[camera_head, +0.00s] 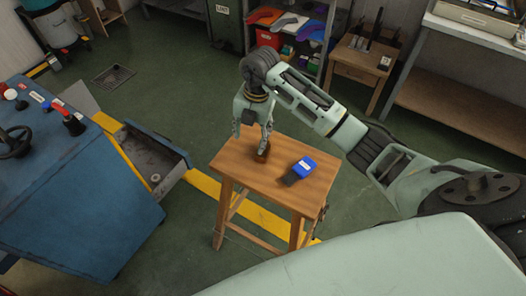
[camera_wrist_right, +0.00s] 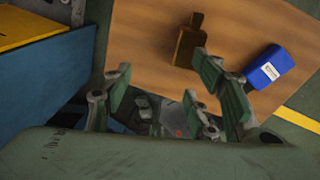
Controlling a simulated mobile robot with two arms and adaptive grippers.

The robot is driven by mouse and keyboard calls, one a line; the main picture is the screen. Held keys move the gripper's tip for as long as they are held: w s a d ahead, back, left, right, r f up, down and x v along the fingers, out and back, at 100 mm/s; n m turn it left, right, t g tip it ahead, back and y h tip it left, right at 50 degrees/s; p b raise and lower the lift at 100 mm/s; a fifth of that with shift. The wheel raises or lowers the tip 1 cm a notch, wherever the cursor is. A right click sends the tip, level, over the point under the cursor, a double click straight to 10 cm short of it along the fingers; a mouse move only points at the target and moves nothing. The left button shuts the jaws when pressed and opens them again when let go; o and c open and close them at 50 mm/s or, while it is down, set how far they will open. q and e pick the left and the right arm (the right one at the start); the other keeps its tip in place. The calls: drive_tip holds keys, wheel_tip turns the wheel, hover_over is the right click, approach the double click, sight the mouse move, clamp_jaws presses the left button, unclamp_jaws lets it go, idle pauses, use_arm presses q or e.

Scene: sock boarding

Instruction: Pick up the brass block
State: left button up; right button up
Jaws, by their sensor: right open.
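The brass block (camera_head: 263,153) looks dark brown and sits on the small wooden table (camera_head: 239,160), left of its middle. In the right wrist view the block (camera_wrist_right: 186,47) shows with a narrower part on top, beyond the fingertips. My right gripper (camera_head: 258,138) points down over the table, close to the block. In the wrist view its green-padded fingers (camera_wrist_right: 170,88) are spread apart with nothing between them. The block appears apart from the fingers; the exact gap is hard to tell. My left gripper is not in view.
A blue item with a white label (camera_head: 303,164) lies right of the block on the same table; it also shows in the wrist view (camera_wrist_right: 268,68). A blue machine (camera_head: 80,190) with an open grey tray (camera_head: 152,160) stands to the left. Shelves line the back.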

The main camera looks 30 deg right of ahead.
drive_tip(key=d, duration=0.1)
drive_tip(key=d+h, duration=0.1)
drive_tip(key=d, duration=0.1)
drive_tip(key=shift+s+d+m+g, duration=0.1)
drive_tip(key=shift+s+m+g, duration=0.1)
drive_tip(key=shift+m+g, duration=0.15)
drive_tip(key=f, duration=0.5)
drive_tip(key=f+p, duration=0.1)
drive_tip(key=f, duration=0.1)
drive_tip(key=shift+s+d+f, duration=0.15)
drive_tip(key=shift+s, duration=0.15)
clamp_jaws()
